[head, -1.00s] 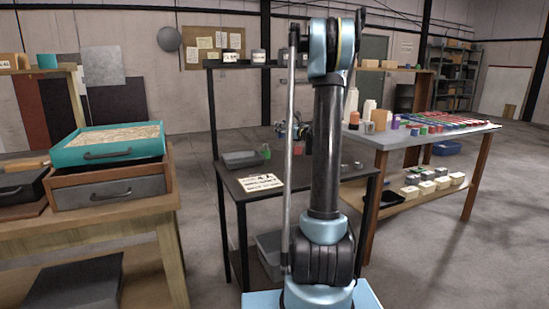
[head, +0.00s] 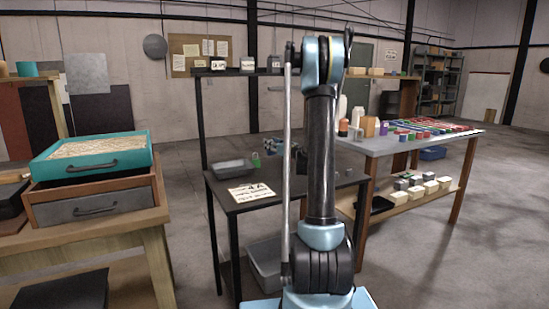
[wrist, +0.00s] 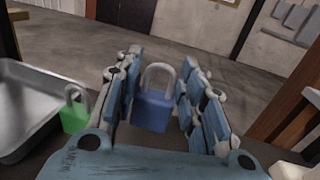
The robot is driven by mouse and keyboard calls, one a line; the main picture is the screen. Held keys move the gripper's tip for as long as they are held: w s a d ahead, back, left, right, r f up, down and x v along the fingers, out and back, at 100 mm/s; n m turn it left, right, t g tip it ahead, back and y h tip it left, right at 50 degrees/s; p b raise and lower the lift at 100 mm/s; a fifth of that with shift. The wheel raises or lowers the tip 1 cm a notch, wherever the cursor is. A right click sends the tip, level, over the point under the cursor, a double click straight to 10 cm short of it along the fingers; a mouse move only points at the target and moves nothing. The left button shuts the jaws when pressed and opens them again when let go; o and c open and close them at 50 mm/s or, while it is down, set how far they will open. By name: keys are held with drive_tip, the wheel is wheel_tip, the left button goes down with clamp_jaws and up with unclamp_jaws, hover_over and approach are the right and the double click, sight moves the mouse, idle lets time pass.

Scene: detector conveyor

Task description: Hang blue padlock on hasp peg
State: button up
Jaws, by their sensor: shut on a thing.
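The blue padlock (wrist: 153,110) stands upright between the two fingers of my gripper (wrist: 160,100) in the wrist view, with its grey shackle pointing up. My gripper is shut on it, with one finger on each side. In the head view my gripper (head: 274,147) is low over the dark table, partly hidden by my own arm. The padlock cannot be made out there. A green padlock (wrist: 74,115) stands to the left of my gripper in the wrist view, and it shows small in the head view (head: 255,160). I cannot make out the hasp peg in either view.
A grey metal tray (wrist: 47,84) lies left of the green padlock; it is also on the dark table (head: 222,190) in the head view. A printed card (head: 251,192) lies at that table's front. A teal-rimmed tray (head: 140,155) is at left, and a crowded table (head: 385,147) at right.

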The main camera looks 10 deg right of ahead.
sight(273, 153)
drive_tip(key=shift+f, duration=2.35)
drive_tip(key=shift+f, duration=0.2)
drive_tip(key=o, duration=1.1)
drive_tip(key=shift+s+d, duration=0.1)
